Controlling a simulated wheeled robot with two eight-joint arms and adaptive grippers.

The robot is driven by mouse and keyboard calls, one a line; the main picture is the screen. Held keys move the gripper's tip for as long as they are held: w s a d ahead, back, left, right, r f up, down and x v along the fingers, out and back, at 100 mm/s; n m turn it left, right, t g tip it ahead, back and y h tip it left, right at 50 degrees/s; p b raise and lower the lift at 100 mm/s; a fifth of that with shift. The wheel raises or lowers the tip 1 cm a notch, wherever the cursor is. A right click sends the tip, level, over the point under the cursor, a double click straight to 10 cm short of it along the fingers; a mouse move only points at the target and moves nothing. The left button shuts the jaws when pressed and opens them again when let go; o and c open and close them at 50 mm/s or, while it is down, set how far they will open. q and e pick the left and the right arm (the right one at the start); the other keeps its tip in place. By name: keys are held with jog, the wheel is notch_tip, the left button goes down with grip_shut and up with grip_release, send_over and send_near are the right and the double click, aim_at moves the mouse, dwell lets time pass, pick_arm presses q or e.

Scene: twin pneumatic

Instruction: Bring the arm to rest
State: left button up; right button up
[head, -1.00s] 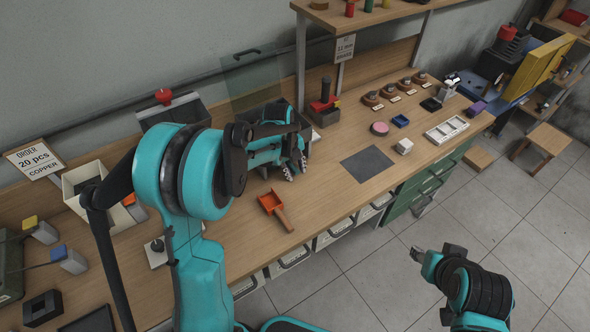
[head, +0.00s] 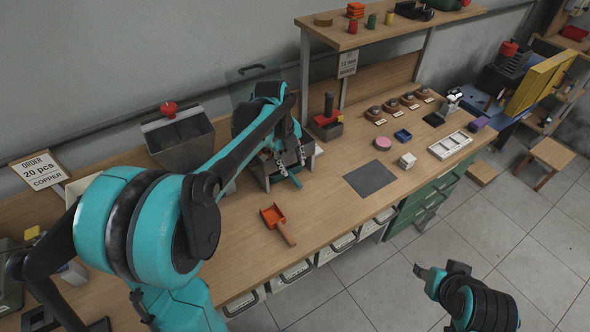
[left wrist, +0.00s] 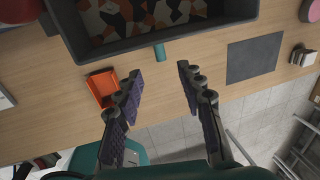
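My left gripper (head: 288,165) hangs at the back of the workbench (head: 240,200), over a dark tray-like box (head: 308,156). In the left wrist view the gripper (left wrist: 160,72) has its two fingers spread apart with nothing between them. The dark box (left wrist: 160,40), with a patterned inside of orange, white and black, lies beyond the fingertips. A short teal tab (left wrist: 160,52) sticks out from its near side. My right gripper (head: 428,270) is out over the floor at lower right, clear of the bench; its finger opening is too small to judge.
An orange scoop (head: 274,217) lies on the bench near the left gripper. A grey hopper (head: 182,142) stands left of it, and a red-and-black device (head: 327,122) right of it. A dark mat (head: 370,179) is bare. The tiled floor (head: 380,290) around the right arm is clear.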

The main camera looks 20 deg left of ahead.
pick_arm(q)
jog(key=s+d+n+t, duration=0.2)
jog(key=s+n, duration=0.8)
jog(key=n, duration=0.2)
jog(key=s+d+n+t+y, duration=0.1)
jog(key=s+d+n+t, duration=0.1)
jog(key=s+n, duration=0.8)
jog(key=n+t, duration=0.1)
jog(key=n, duration=0.2)
jog(key=shift+d, duration=0.35)
jog(key=shift+a+n, duration=0.1)
jog(key=shift+n, duration=0.2)
